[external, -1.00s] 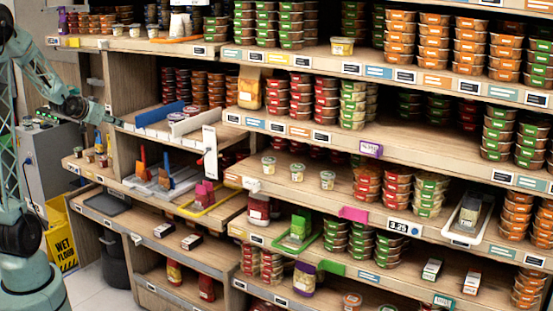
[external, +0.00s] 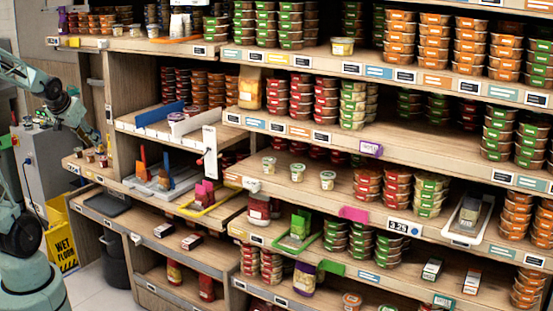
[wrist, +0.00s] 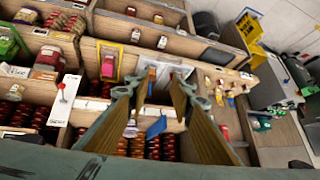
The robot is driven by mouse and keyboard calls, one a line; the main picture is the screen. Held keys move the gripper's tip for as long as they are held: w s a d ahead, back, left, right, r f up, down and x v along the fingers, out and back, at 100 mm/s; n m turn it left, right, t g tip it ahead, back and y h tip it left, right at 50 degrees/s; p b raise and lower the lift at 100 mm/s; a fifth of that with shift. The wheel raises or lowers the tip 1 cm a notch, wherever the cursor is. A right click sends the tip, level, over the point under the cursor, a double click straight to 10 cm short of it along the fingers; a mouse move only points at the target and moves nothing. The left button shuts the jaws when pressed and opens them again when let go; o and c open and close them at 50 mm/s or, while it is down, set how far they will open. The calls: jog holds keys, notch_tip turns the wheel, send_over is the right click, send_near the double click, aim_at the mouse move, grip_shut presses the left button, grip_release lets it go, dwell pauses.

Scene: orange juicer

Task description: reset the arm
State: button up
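My gripper (external: 94,134) is at the left of the external view, in front of the left end of the shelving and pointing down and to the right. It looks small there and partly blends with the shelf edge. In the wrist view my gripper (wrist: 161,75) shows two long fingers set apart, with nothing held between them. My arm reaches in from the left edge of the external view, with its lower links beside the grey cabinet (external: 45,165).
Shelving (external: 300,135) with stacked tubs fills the middle and right. Small jars (external: 90,157) stand on a ledge below my gripper. A yellow wet floor sign (external: 62,235) and a black bin (external: 114,260) stand on the floor. The floor between bin and arm is clear.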

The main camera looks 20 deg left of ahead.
jog(key=s+d+g, duration=0.2)
jog(key=s+d, duration=0.1)
jog(key=s, duration=0.8)
jog(key=s+d+f+g+h, duration=0.1)
jog(key=s+d, duration=0.3)
jog(key=s, duration=0.7)
jog(key=shift+s+f+g+h, duration=0.2)
jog(key=shift+f+g+h, duration=0.1)
jog(key=shift+g, duration=0.1)
jog(key=shift+d, duration=0.3)
jog(key=shift+o, duration=0.9)
